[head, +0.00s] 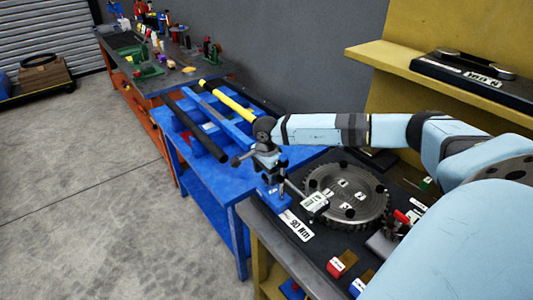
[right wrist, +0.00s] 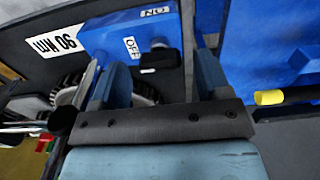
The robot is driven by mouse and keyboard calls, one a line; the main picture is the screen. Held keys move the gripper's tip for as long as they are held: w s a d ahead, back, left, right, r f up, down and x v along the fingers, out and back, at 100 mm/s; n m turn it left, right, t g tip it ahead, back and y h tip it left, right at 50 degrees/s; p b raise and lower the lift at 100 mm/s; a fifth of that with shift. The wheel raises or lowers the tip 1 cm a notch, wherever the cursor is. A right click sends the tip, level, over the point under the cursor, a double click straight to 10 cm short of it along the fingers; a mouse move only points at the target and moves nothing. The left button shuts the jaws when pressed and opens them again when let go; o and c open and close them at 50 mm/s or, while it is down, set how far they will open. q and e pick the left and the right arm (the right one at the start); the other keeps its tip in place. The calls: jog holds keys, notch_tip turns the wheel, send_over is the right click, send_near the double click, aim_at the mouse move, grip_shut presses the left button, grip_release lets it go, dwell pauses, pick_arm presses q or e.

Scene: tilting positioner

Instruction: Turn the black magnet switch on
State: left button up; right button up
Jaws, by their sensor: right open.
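A blue magnet base (head: 272,194) stands on the dark bench top by its left edge. In the right wrist view the base (right wrist: 108,35) fills the upper middle, with white OFF and ON labels. The black magnet switch (right wrist: 160,59) sticks out of its face by the OFF label. My right gripper (right wrist: 161,62) is open, and the switch shows between its two fingers. I cannot tell whether a finger touches it. In the head view my right gripper (head: 259,158) is right above the base and hides its switch. My left gripper is not in view.
A round toothed plate (head: 347,193) and a dial gauge (head: 314,203) are close right of the base. A blue cart (head: 215,180) with long bars, one yellow-ended (head: 232,104), stands at the left. Small red and blue blocks lie nearer.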

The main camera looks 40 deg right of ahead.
jog(key=shift+f, duration=0.6)
jog(key=c, duration=0.9)
